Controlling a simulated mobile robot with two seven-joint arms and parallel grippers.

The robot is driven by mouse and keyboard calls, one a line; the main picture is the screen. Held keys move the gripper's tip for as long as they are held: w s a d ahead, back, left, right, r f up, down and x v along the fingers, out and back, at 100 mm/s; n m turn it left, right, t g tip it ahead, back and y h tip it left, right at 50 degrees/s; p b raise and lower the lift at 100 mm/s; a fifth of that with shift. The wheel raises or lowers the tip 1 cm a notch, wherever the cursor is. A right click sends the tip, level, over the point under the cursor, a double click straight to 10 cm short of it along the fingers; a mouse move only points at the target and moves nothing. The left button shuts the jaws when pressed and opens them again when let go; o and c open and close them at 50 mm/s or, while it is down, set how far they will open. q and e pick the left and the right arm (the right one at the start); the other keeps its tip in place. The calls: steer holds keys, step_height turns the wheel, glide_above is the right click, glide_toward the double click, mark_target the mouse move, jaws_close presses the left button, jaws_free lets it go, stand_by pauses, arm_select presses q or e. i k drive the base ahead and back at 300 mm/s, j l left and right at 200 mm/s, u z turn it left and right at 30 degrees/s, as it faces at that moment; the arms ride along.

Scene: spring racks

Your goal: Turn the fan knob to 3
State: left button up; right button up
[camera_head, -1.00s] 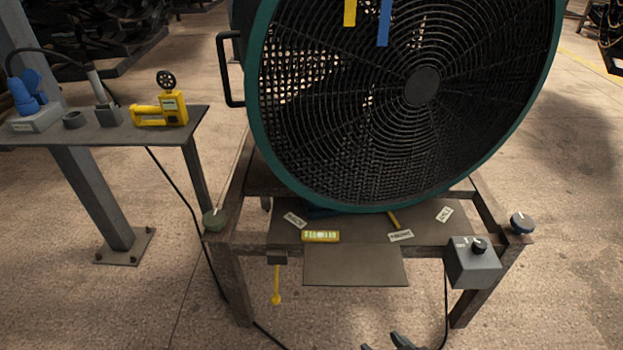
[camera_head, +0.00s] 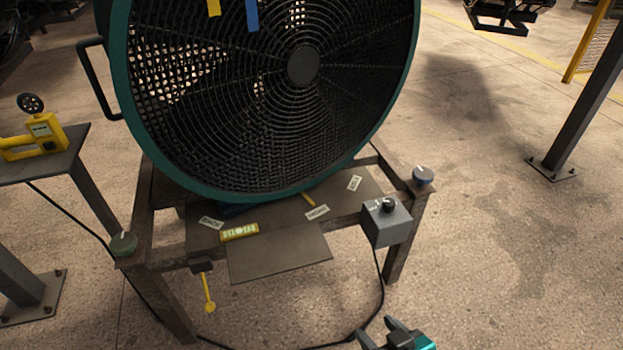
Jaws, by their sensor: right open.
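The fan knob (camera_head: 387,205) is a small black dial with a pale pointer mark. It sits on top of a grey control box (camera_head: 388,224) at the right front of the fan's stand. Small markings beside the knob are too small to read. The large fan (camera_head: 302,66) has a teal rim and a black grille. My right gripper (camera_head: 377,330) is at the bottom edge, open and empty, below and apart from the control box. My left gripper is not in view.
The stand's shelf (camera_head: 280,259) holds paper labels and a yellow level (camera_head: 239,232). A black cable hangs from the box. A side table (camera_head: 62,163) bears a yellow device (camera_head: 38,136).

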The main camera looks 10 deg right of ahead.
mark_target(388, 204)
steer(key=i+l, duration=0.1)
steer(key=l, duration=0.85)
steer(key=i+l, duration=0.15)
steer(key=l, duration=0.35)
steer(key=l+u, duration=0.65)
steer(key=u, duration=0.65)
